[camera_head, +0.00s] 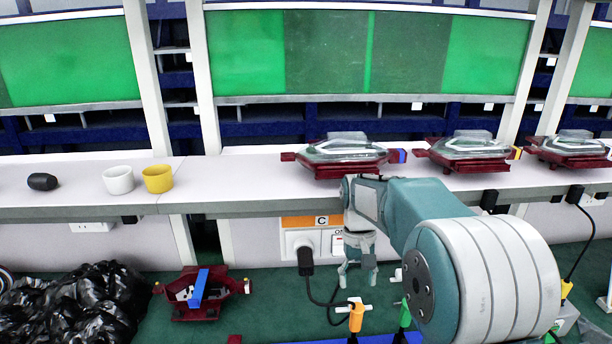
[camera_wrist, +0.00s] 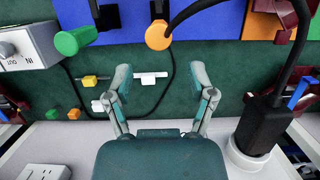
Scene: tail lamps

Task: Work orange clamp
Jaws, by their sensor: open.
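The orange clamp (camera_head: 356,318) stands below my gripper in the head view, with a dark lower end. In the wrist view its round orange end (camera_wrist: 158,36) is just beyond my fingertips, near the middle. My gripper (camera_head: 358,281) points down in front of the bench's lower front. In the wrist view my gripper (camera_wrist: 161,78) has its fingers spread, with nothing held between them. The clamp is apart from both fingers.
A green-handled clamp (camera_head: 405,314) stands close on the right. A black plug (camera_head: 305,262) and its cable hang at the left; the plug (camera_wrist: 262,125) is near in the wrist view. The bench (camera_head: 240,185) overhangs, carrying red fixtures with lamps (camera_head: 347,148).

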